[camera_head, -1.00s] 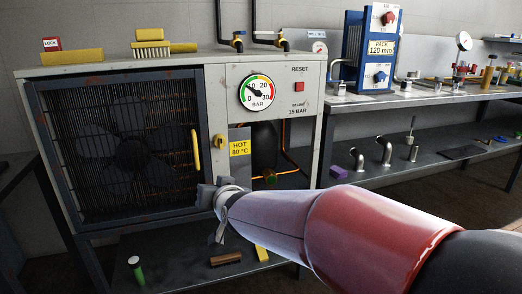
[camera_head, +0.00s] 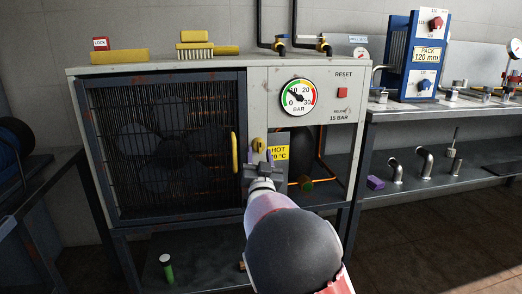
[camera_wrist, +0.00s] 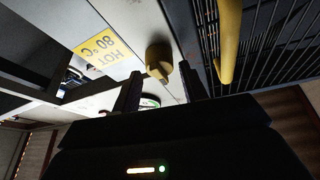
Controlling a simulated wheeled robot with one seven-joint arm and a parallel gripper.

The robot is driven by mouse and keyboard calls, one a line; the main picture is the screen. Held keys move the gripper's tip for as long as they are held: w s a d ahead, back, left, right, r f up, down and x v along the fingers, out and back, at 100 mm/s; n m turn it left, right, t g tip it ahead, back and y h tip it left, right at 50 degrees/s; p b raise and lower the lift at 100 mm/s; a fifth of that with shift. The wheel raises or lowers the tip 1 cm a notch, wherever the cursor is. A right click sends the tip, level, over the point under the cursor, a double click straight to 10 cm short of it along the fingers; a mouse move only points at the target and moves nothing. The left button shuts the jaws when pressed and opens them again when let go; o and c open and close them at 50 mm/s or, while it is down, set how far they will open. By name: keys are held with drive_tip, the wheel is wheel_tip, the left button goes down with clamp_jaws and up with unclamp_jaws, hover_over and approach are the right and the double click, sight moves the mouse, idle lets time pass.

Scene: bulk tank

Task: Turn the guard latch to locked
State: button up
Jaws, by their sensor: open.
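The guard latch (camera_head: 259,145) is a small yellow knob on the pale cabinet frame, just right of the guard door (camera_head: 165,150). In the wrist view the latch (camera_wrist: 158,56) shows as a yellow disc with a small tab, just beyond and roughly between my fingertips. My gripper (camera_head: 262,168) is open and empty, close below the latch in the head view. Its two dark fingers show apart in the wrist view (camera_wrist: 160,90). A gap seems to remain between the fingertips and the latch; contact is not visible.
The yellow door handle (camera_head: 234,153) stands out just left of the latch. The yellow HOT 80 °C label (camera_head: 279,153) is close on the right, partly hidden by my gripper in the head view. The pressure gauge (camera_head: 298,96) and red reset button (camera_head: 342,92) are above right.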

drive_tip(key=shift+x, duration=0.95)
drive_tip(key=c, duration=0.7)
drive_tip(key=shift+d+f, duration=0.1)
